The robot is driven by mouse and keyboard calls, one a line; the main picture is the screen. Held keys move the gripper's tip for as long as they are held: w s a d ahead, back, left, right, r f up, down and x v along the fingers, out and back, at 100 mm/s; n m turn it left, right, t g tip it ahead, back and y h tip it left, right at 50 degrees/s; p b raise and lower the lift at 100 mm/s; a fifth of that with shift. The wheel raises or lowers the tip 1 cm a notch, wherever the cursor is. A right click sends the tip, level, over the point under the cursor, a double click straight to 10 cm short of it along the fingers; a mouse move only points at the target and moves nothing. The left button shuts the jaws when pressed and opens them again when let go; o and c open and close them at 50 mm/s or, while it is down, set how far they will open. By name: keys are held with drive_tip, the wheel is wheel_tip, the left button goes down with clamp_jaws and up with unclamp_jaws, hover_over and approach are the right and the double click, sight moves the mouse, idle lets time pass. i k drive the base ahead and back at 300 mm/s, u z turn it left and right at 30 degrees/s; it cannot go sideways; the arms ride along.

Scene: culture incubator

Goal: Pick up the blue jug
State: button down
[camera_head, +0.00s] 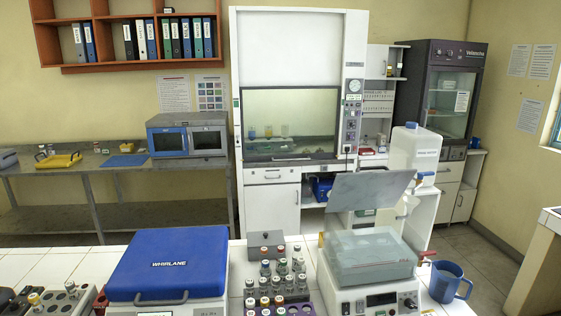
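A blue jug (447,282) with a handle on its right side stands upright at the right end of the white tiled bench in front of me. It is just right of a white benchtop device with a grey lid (369,257), and a red part of that device reaches close to the jug's left rim. The jug's top is open. A small blue container (475,143) shows far off beside the dark cabinet. My gripper is not in view.
A blue-lidded device (168,265) and a rack of vials (318,299) fill the bench's left and middle. A large white bottle (414,150) stands behind the jug. Floor (480,235) is open to the jug's right, before another bench (540,262).

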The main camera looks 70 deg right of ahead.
sight(446, 276)
drive_tip(key=u, duration=0.95)
drive_tip(key=k, duration=0.9)
drive_tip(key=z, duration=0.55)
